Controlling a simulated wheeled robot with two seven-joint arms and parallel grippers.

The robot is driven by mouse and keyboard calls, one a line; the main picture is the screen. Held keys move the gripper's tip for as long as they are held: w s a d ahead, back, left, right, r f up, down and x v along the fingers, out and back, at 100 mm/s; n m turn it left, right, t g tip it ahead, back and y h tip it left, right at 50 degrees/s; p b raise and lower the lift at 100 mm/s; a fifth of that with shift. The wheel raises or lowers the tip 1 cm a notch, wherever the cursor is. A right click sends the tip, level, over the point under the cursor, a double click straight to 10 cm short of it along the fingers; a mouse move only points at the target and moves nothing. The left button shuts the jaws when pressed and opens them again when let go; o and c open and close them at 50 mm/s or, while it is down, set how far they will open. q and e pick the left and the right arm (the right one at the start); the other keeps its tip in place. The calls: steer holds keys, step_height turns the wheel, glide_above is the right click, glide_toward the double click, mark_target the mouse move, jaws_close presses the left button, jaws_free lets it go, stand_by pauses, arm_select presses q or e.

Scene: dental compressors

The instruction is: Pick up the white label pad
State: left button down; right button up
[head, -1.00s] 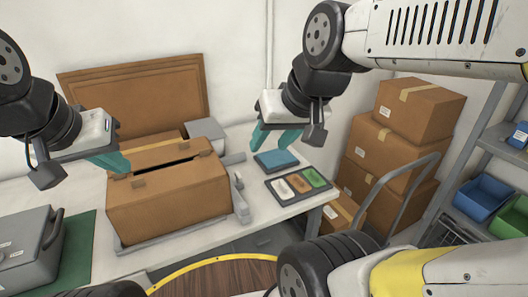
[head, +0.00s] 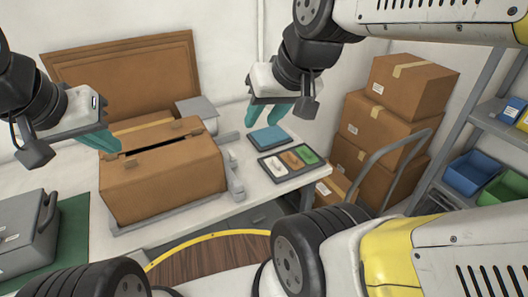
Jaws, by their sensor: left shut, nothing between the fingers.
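The white label pad (head: 277,168) appears to be the white piece in the left slot of a dark tray (head: 291,175) on the table's right end. My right gripper (head: 263,119) is above and behind the tray, near a blue pad. Its teal fingers are apart and nothing shows between them. My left gripper (head: 110,143) is shut and empty, beside the top left of a large cardboard box, far from the tray.
An orange piece (head: 292,159) and a green piece (head: 308,154) share the tray. The blue pad (head: 268,138) lies behind it. The cardboard box (head: 165,180) fills the table's middle. Stacked cartons (head: 383,135) and a cart handle (head: 405,145) stand to the right.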

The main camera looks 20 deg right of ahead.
steer(key=w+d+f+g, duration=0.2)
steer(key=w+d+f, duration=0.15)
steer(key=w, duration=0.65)
steer(key=n+g+h, duration=0.1)
steer(key=g+h, duration=0.1)
steer(key=g, duration=0.2)
glide_above(276, 161)
step_height(276, 161, down, 20)
steer(key=shift+w, duration=0.1)
step_height(276, 161, down, 8)
steer(key=shift+f, duration=0.25)
jaws_close()
